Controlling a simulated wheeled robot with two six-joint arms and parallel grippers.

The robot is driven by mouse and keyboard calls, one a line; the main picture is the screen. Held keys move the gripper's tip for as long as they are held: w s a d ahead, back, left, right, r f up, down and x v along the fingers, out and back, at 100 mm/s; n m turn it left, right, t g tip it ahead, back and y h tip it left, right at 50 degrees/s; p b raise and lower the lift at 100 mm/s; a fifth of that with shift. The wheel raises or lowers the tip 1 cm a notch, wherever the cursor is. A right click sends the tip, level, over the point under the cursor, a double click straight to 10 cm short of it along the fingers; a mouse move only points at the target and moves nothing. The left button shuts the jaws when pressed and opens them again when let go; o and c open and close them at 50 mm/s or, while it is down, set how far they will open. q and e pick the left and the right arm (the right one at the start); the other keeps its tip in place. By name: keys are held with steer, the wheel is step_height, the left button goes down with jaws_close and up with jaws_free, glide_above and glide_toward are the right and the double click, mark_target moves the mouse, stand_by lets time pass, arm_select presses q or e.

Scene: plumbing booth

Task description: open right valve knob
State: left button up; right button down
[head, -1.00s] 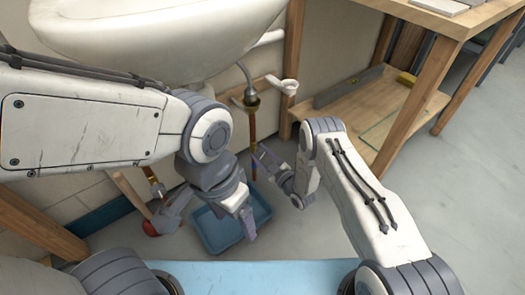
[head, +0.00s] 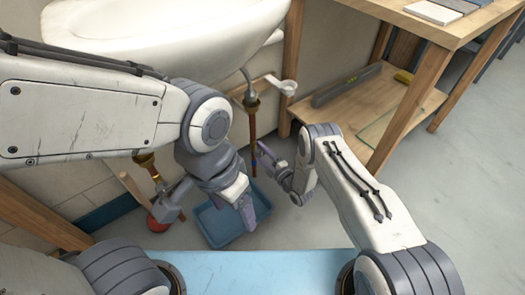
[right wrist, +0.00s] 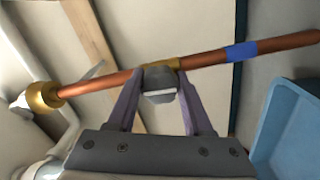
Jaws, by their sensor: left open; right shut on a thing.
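The right valve knob (right wrist: 160,85) is a small grey knob on a brass valve body, on a copper pipe, in the right wrist view. My right gripper (right wrist: 161,92) is shut on it, with one finger on each side. The pipe also shows in the head view (head: 253,125), below the sink, with a blue band lower down. There my right gripper (head: 263,153) is beside the pipe, and the knob cannot be made out. My left gripper (head: 247,217) is open and points down over a blue tub, apart from the pipe.
The blue tub (head: 212,236) stands on the floor below the pipe. Another brass fitting (head: 147,163) and a red object (head: 157,224) are at the left. The white sink (head: 160,45) hangs above. A wooden bench (head: 405,125) stands at the right. Floor beyond my right arm is clear.

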steer(key=shift+w+d, duration=0.1)
steer(key=shift+d, duration=0.1)
stand_by(0.3)
steer(key=shift+c, duration=1.8)
jaws_free()
steer(key=shift+o, duration=0.3)
steer(key=shift+a, duration=0.1)
steer(key=shift+s+d+p, duration=0.2)
steer(key=shift+s+p, duration=0.1)
steer(key=p+v, duration=0.4)
steer(key=v, duration=0.5)
steer(key=shift+s+d, duration=0.2)
steer(key=shift+s, duration=0.15)
